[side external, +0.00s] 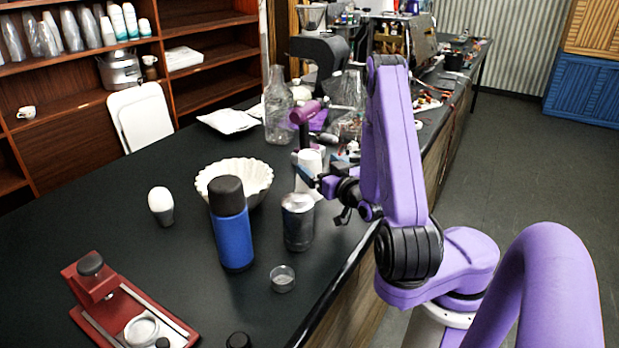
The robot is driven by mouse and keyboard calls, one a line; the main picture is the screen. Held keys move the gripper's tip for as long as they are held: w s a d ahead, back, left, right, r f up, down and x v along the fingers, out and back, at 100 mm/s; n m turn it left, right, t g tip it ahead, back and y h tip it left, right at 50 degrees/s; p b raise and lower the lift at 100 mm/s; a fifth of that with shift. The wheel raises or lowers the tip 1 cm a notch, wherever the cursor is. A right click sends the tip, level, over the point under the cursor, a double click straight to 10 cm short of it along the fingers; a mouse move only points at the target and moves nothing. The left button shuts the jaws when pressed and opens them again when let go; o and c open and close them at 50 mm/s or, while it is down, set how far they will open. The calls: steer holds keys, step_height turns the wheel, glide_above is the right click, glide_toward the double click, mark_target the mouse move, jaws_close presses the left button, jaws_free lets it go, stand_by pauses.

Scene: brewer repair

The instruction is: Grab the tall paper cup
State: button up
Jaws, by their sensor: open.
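A tall white paper cup (311,158) stands on the black counter, behind the metal canister. My gripper (318,170) is open at the cup, with its blue-tipped fingers near the cup's sides. One finger crosses in front of the cup and hides part of it. I cannot tell whether the fingers touch it.
A metal canister (298,222), a blue bottle (232,238) and a white fluted bowl (256,172) stand close by. A small glass (283,279) is in front. A clear glass bottle (278,110) and a purple-handled object (304,112) stand behind.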

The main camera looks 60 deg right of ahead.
mark_target(306, 156)
steer(key=shift+w+d+f, duration=0.2)
steer(key=shift+w+f, duration=0.05)
steer(key=shift+w, duration=0.1)
steer(key=shift+x, duration=3.35)
steer(key=c, duration=1.3)
